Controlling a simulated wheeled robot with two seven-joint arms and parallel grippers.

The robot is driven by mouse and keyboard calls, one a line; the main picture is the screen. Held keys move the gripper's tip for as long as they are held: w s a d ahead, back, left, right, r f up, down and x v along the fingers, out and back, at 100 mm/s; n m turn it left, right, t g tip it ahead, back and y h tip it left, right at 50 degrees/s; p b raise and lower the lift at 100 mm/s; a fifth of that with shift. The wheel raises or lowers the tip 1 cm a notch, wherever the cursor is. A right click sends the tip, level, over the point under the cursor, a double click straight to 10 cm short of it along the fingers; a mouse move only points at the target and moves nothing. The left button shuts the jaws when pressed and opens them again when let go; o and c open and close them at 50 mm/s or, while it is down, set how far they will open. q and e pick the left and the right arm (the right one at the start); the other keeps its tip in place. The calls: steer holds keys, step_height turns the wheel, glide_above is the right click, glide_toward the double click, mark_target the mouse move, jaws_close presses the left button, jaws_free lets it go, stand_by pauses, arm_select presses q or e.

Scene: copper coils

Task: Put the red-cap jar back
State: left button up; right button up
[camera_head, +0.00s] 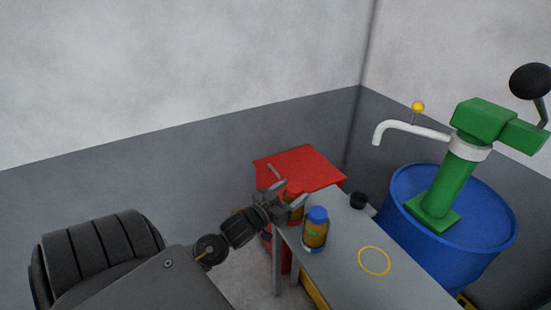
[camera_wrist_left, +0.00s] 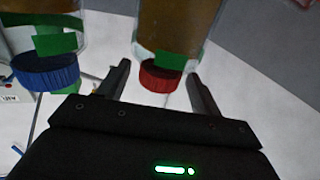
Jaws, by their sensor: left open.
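The red-cap jar shows in the left wrist view, upside down in the picture, with its amber body (camera_wrist_left: 172,30) and red cap (camera_wrist_left: 160,78). My left gripper (camera_wrist_left: 159,69) is open, its fingers on either side of the jar's cap in that view; contact cannot be told. In the head view my left gripper (camera_head: 295,191) is at the grey table's (camera_head: 345,235) far left end, and a brownish part of a jar (camera_head: 298,213) shows behind it. The blue-cap jar (camera_head: 316,230) stands upright on the table nearby; it also shows in the left wrist view (camera_wrist_left: 45,72). My right gripper is out of view.
A yellow ring mark (camera_head: 374,261) lies on the bare table to the right. A small black-topped item (camera_head: 358,201) sits by the far edge. A red cabinet (camera_head: 300,166) is behind. A blue drum (camera_head: 470,250) with a green pump (camera_head: 450,180) stands at right.

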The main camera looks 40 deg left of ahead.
arm_select(q)
steer(key=s, duration=1)
step_height(320, 180, down, 18)
steer(key=s+d+g+y, duration=0.1)
steer(key=s+d+g, duration=0.15)
steer(key=g, duration=0.35)
steer(key=s+d+f+m+g, duration=0.1)
steer(key=s+d+f+g, duration=0.3)
steer(key=s+d+f, duration=0.2)
steer(key=s+d+f+m+g+h, duration=0.1)
steer(key=s+d+f+g, duration=0.4)
steer(key=f, duration=0.6)
steer(key=shift+s+d+f, duration=0.25)
steer(key=shift+s+d, duration=0.2)
steer(key=shift+d, duration=0.25)
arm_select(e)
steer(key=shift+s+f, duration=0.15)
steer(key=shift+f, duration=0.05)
